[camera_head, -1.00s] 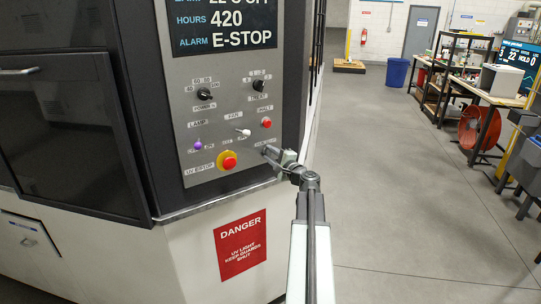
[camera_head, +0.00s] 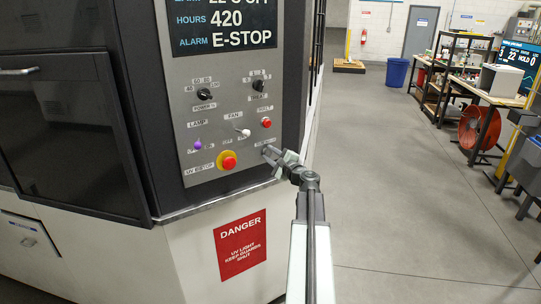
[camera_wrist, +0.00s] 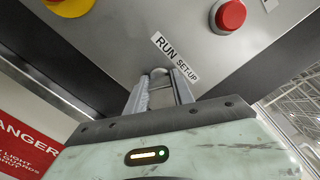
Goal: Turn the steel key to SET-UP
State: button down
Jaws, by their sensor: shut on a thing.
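The control panel (camera_head: 235,100) stands on the machine to the left. At its lower right corner my gripper (camera_head: 268,153) reaches the key switch. In the wrist view my gripper (camera_wrist: 160,88) has its two fingers shut on the steel key, whose rounded grey top (camera_wrist: 159,72) shows between the fingertips. The label beside it (camera_wrist: 174,57) reads RUN on the left and SET-UP on the right. The fingers hide most of the key, so I cannot tell exactly which way it points. In the head view the key is hidden by the gripper.
A red button (camera_head: 266,123) sits just above the key, and a red stop button with yellow collar (camera_head: 228,161) is to its left. Black knobs and a white toggle (camera_head: 243,132) are higher up. A red DANGER sign (camera_head: 240,245) is below. The floor to the right is open.

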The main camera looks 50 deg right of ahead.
jog(key=c, duration=1.1)
grip_release()
jog(key=shift+s, duration=0.15)
jog(key=v, duration=0.7)
jog(key=shift+s+a, duration=0.1)
jog(key=shift+s, duration=0.2)
